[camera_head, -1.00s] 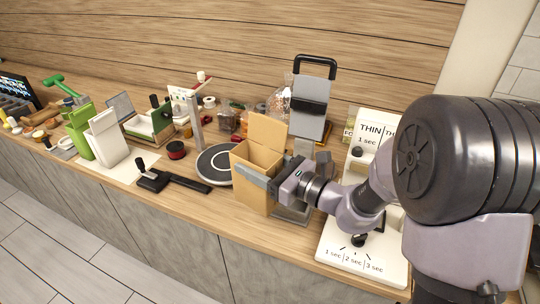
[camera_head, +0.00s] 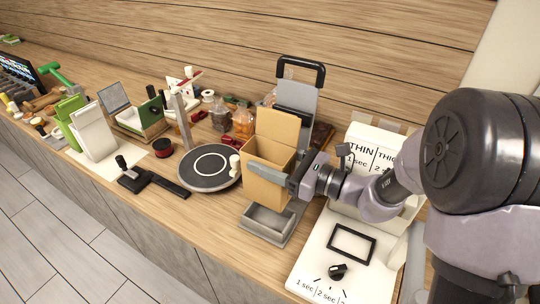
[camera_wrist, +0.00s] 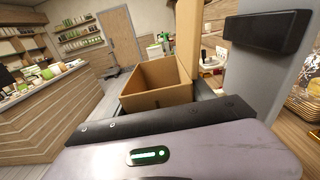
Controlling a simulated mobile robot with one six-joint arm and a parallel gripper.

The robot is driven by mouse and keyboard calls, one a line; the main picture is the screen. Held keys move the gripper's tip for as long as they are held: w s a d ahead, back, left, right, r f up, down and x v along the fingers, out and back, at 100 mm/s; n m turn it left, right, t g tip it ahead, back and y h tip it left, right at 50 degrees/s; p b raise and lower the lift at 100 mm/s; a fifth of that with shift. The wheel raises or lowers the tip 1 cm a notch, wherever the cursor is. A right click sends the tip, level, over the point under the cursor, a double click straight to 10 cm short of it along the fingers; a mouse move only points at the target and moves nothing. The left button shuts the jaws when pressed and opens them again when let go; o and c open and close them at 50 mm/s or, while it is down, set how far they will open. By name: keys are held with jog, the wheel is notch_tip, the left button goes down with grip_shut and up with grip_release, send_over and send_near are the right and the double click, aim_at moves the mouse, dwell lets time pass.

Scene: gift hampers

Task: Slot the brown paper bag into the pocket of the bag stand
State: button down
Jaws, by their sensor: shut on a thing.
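The brown paper bag (camera_head: 262,192) is upright with its top open and its back flap standing up. My gripper (camera_head: 284,178) is shut on the bag from the right, with a grey finger across its front face. The bag's open top also shows in the wrist view (camera_wrist: 158,84). The bag stand has a tall grey back panel (camera_head: 298,97) with a black handle, behind the bag. A low grey open-topped pocket (camera_head: 268,238) sits on the counter just below and in front of the bag. The bag looks above the pocket; the exact gap cannot be told.
A white sealer-like device (camera_head: 345,265) with a knob stands close on the right. Wrapped goods (camera_head: 243,122) stand behind. The counter's front edge is near the pocket.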

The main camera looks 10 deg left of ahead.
jog(key=shift+f+b, duration=2.55)
jog(key=shift+f, duration=0.7)
jog(key=shift+f+b, duration=0.25)
jog(key=shift+b, duration=0.2)
jog(key=shift+f+b, duration=2.15)
jog(key=shift+f, duration=0.45)
dwell(1.3)
jog(key=shift+c, duration=1.2)
grip_release()
